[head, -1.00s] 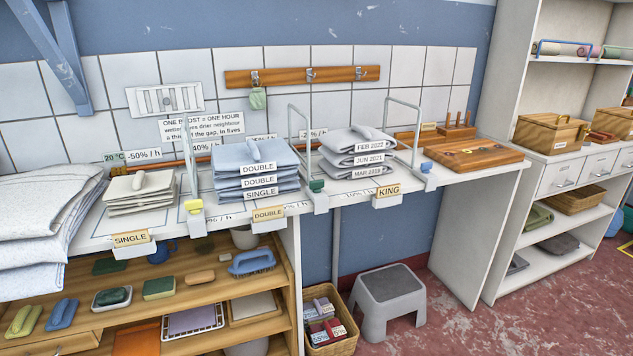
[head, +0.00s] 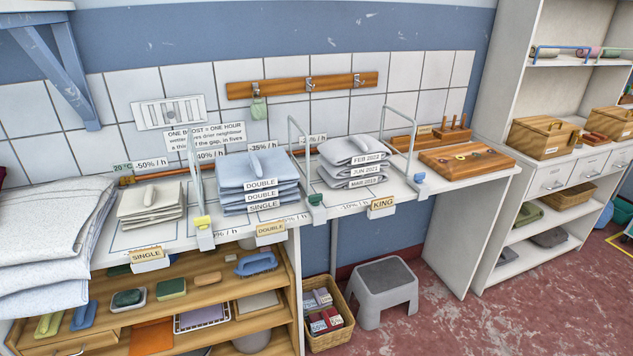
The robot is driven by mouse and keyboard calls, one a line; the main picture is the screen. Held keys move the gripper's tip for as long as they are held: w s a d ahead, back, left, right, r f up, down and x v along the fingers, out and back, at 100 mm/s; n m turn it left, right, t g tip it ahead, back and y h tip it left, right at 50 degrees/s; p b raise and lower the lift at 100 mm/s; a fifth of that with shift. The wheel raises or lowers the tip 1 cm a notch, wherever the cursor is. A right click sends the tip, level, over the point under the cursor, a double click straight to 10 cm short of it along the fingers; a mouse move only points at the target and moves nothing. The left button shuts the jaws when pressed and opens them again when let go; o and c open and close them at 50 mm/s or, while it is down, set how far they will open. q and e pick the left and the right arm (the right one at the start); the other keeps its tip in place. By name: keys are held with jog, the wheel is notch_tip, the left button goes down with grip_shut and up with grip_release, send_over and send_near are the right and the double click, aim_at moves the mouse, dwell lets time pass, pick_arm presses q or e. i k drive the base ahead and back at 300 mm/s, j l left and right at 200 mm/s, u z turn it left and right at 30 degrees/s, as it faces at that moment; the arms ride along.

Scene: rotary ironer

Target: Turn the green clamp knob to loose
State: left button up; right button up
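A green clamp knob (head: 316,200) sits at the front edge of the white counter (head: 225,235), at the foot of a wire divider (head: 300,150) between the stack tagged DOUBLE and the grey stack with date labels. Whether it is tight or loose cannot be told at this size. A yellow clamp knob (head: 203,222) is to its left and a blue one (head: 419,178) to its right, each at the foot of its own divider. Neither of my grippers is in view.
Folded stacks (head: 258,182) stand close on both sides of the dividers. A KING tag (head: 382,204) and a DOUBLE tag (head: 270,230) hang on the front edge. A grey step stool (head: 384,290) and a basket (head: 328,320) stand on the floor below.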

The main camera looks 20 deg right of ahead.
aim_at(315, 199)
jog(key=i+l, duration=0.15)
jog(key=l, duration=0.2)
jog(key=i+l, duration=0.15)
jog(key=l, duration=0.2)
jog(key=i+l, duration=0.15)
jog(key=l, duration=0.2)
jog(key=i+l, duration=0.15)
jog(key=l, duration=0.2)
jog(key=i+l+u, duration=0.1)
jog(key=l, duration=0.2)
